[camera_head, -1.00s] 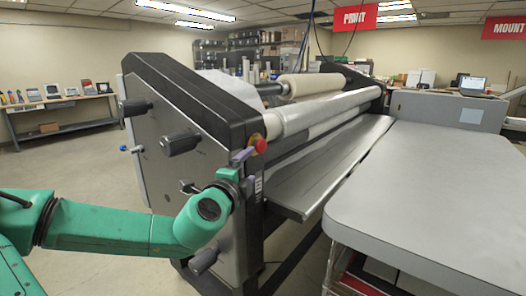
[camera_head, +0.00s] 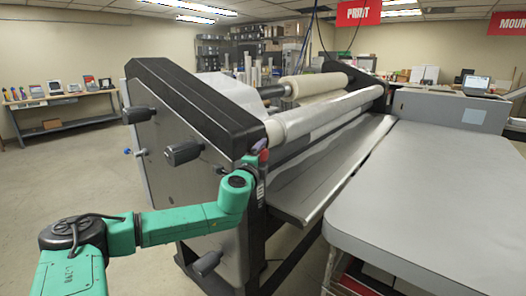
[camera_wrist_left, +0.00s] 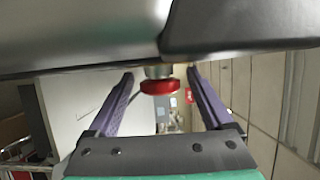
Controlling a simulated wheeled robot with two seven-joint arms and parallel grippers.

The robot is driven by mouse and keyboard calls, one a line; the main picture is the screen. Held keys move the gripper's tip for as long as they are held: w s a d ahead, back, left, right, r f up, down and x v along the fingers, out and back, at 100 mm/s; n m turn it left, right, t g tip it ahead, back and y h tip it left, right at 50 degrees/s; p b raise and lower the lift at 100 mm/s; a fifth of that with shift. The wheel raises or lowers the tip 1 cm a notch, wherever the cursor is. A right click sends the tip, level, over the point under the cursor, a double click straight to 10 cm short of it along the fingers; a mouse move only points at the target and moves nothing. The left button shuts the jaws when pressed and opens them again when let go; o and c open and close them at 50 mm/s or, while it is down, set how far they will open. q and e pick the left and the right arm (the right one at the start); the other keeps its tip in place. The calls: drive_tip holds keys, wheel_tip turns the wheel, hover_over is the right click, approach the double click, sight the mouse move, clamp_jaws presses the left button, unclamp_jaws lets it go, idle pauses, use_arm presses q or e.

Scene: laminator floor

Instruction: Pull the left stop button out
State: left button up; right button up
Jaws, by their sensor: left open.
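The red stop button (camera_wrist_left: 160,87) sits on a short metallic collar at the laminator's edge in the left wrist view. In the head view, only a bit of red (camera_head: 264,155) shows at the near end of the laminator (camera_head: 190,105), mostly hidden by my gripper. My left gripper (camera_head: 260,153) is open there, with its purple fingers around the button. In the left wrist view, one finger of the gripper (camera_wrist_left: 160,75) stands on each side of the red head, with a visible gap on both sides. My right gripper is not in view.
The laminator's dark end housing (camera_head: 205,110) rises beside my gripper. Black knobs (camera_head: 182,153) stick out of its side panel. A large grey table (camera_head: 430,200) fills the right. The floor at left (camera_head: 60,190) is clear.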

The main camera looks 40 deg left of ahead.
use_arm(q)
drive_tip(key=shift+w, duration=0.25)
drive_tip(key=shift+s, duration=0.1)
clamp_jaws()
drive_tip(key=shift+d+f, duration=0.1)
drive_tip(key=shift+d, duration=0.55)
drive_tip(key=shift+c, duration=0.2)
unclamp_jaws()
drive_tip(key=shift+o, duration=0.2)
drive_tip(key=shift+d, duration=0.15)
